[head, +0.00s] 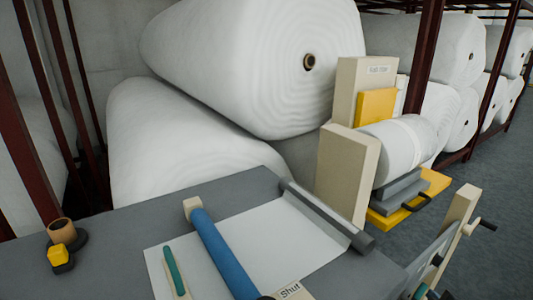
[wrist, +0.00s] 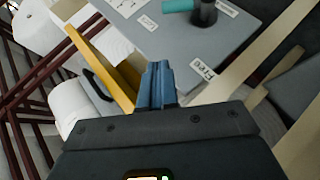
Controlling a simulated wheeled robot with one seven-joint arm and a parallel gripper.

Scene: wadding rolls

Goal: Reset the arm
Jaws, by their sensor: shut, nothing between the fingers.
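My gripper (wrist: 158,86) shows in the wrist view as two blue fingers pressed together, extending from a dark wrist body. Nothing is between them. The fingertips appear beside a yellow panel (wrist: 108,68) and in front of the grey table top (wrist: 215,45); whether they touch either cannot be told. In the head view I cannot make out my gripper. That view shows the grey table (head: 95,245) with a white sheet (head: 265,240), a blue roller (head: 220,255) and a teal-handled tool (head: 174,270).
Large white rolls (head: 235,60) are stacked behind the table. A beige and yellow stand (head: 347,175) holds a smaller white roll (head: 400,145) at the table's right. Dark red posts (head: 425,50) stand around. A cup-like tan part (head: 62,230) sits at the left. Grey floor (head: 490,165) is open at right.

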